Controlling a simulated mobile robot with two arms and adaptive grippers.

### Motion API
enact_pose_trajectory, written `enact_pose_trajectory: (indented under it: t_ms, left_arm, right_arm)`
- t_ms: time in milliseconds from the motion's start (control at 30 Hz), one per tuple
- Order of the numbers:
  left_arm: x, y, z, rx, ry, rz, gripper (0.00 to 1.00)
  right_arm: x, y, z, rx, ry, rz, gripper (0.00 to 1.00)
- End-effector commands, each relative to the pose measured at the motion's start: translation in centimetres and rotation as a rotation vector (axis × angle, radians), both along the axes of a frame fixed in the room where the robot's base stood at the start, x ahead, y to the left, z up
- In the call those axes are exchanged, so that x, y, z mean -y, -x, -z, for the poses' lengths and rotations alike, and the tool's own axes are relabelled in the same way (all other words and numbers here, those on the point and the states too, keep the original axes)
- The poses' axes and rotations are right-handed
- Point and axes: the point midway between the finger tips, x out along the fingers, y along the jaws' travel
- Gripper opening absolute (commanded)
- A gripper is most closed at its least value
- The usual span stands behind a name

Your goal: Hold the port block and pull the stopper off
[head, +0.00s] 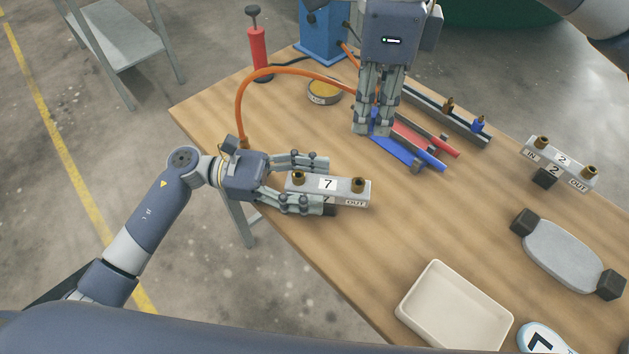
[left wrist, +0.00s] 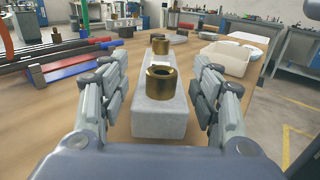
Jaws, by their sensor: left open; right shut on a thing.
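The port block (head: 343,190), a pale bar marked 7 and OUT with two upright brass ports, sits on a dark foot near the table's left front edge. My left gripper (head: 325,183) is open, its fingers along both sides of the block. In the left wrist view the block (left wrist: 160,118) lies between the open fingers (left wrist: 162,95), with gaps at both sides. The near brass port (left wrist: 160,85) looks hollow on top. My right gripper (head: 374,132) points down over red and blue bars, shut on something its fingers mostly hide. I cannot make out a stopper on the block.
A second block (head: 562,165) marked 2 stands at right. A rail (head: 440,110) carries small brass and blue fittings. An orange hose (head: 290,70) arches behind the left gripper. A white tray (head: 455,305) and a grey pad (head: 563,256) lie in front. The table's middle is clear.

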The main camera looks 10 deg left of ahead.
Motion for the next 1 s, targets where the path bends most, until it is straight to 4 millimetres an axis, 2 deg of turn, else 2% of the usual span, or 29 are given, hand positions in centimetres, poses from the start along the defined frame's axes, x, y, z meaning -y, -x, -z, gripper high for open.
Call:
enact_pose_trajectory:
  t_ms: [300,500,700,1000]
  left_arm:
    - [-6.3,-0.4,0.1,-0.004,-0.004,-0.004,0.58]
    - [-9.8,-0.5,0.1,-0.003,-0.003,-0.003,0.58]
    - [-11.3,-0.6,0.1,-0.001,-0.002,-0.001,0.58]
    - [-11.4,-0.6,0.1,-0.001,-0.001,0.0,0.58]
  right_arm:
    - [0.0,0.0,0.0,0.0,0.0,0.0,0.0]
    - [0.0,0.0,0.0,0.0,0.0,0.0,0.0]
    - [0.0,0.0,0.0,0.0,0.0,0.0,0.0]
    - [0.0,0.0,0.0,0.0,0.0,0.0,0.0]
